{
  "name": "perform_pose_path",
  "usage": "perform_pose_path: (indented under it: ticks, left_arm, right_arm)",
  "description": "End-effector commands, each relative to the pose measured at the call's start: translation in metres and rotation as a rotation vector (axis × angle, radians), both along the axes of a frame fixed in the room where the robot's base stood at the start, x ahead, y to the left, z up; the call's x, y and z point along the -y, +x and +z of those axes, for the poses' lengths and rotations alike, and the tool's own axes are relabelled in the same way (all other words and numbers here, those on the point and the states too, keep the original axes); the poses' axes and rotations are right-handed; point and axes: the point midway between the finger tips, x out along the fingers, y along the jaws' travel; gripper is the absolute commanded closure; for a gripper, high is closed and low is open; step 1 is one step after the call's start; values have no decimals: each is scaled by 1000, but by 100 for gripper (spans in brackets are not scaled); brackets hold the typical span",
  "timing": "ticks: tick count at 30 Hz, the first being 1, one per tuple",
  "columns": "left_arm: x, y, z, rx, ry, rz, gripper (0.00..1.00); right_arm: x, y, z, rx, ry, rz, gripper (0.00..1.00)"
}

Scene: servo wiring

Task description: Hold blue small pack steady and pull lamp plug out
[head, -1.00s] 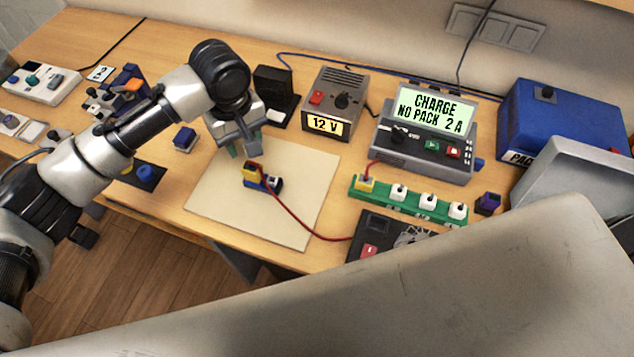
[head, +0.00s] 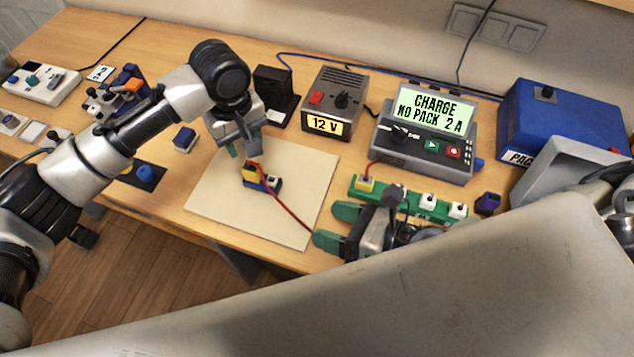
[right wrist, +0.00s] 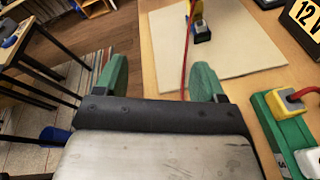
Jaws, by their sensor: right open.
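The blue small pack (head: 273,183) lies on the cream mat (head: 213,196). A yellow plug (head: 250,173) sits at its left end, with a red wire running right towards my right gripper. In the right wrist view the pack (right wrist: 202,34) and yellow plug (right wrist: 196,10) show beyond my fingers. My left gripper (head: 246,151) is above the mat's back edge, behind the pack, with its fingertips apart and nothing visible between them. My right gripper (head: 335,225) is open and empty, right of the mat, over the red wire's far end. It also shows in the right wrist view (right wrist: 160,80).
A green strip (head: 410,203) with a yellow plug and white sockets stands beside my right gripper. Behind are a 12 V supply (head: 335,98), a charger reading "NO PACK" (head: 425,140) and a blue box (head: 560,125). A small blue block (head: 184,139) lies left of the mat.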

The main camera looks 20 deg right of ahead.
Motion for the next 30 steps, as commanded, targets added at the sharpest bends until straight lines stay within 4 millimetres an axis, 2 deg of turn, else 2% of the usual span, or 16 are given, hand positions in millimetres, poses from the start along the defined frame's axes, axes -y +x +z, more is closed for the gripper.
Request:
perform_pose_path:
  ticks: [1, 4, 6, 7, 12, 15, 22, 26, 30]
  left_arm:
    - [0, 0, 0, 0, 0, 0, 57]
    - [0, 0, 0, 0, 0, 0, 57]
    - [0, 0, 0, 0, 0, 0, 57]
    - [0, 0, 0, 0, 0, 0, 57]
    - [0, 0, 0, 0, 0, 0, 57]
    - [0, 0, 0, 0, 0, 0, 57]
    - [0, 0, 0, 0, 0, 0, 57]
    - [0, 0, 0, 0, 0, 0, 57]
    - [0, 0, 0, 0, 0, 0, 57]
  right_arm:
    - [-2, 32, 12, 80, -3, 8, 30]
    - [-5, 90, 28, 181, -28, 18, 30]
    - [-4, 129, 29, 218, -81, 25, 30]
    - [-4, 136, 21, 214, -112, 36, 30]
    - [-2, 128, -19, 192, -242, 111, 30]
    - [-1, 119, -35, 185, -288, 148, 30]
    - [-3, 111, -52, 184, -331, 187, 30]
    - [-14, 118, -58, 184, -330, 189, 30]
    - [-34, 131, -67, 184, -330, 190, 30]
